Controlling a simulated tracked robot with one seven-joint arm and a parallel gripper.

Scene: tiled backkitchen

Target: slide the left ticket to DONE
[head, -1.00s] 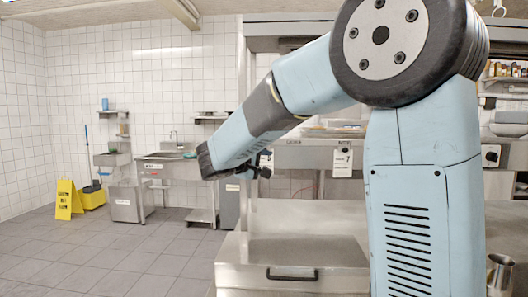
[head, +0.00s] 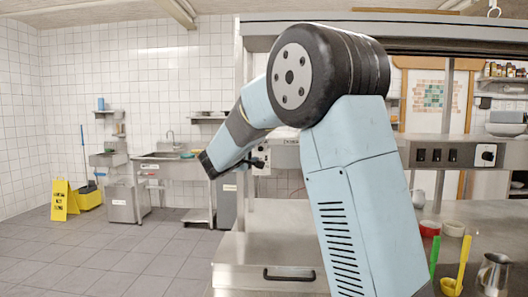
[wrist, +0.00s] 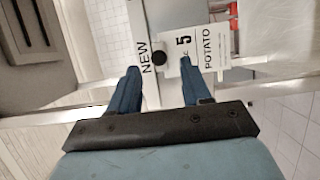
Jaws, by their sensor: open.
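In the wrist view, a white ticket (wrist: 205,50) marked "5" and "POTATO" hangs on the metal rail beside the word "NEW" (wrist: 146,58). A round black knob (wrist: 160,58) sits at the ticket's edge. My gripper (wrist: 159,68) is open, its two blue fingers apart on either side of the knob; I cannot tell whether they touch anything. In the head view my gripper (head: 258,160) is at the left end of the rail, over part of a white ticket (head: 264,168). No DONE label is readable, and my arm hides much of the rail.
A steel counter (head: 262,232) lies below the rail. At right stand a metal jug (head: 494,272), a red bowl (head: 430,228) and green and yellow ladles (head: 462,258). A yellow floor sign (head: 62,200) stands far left on open tiled floor.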

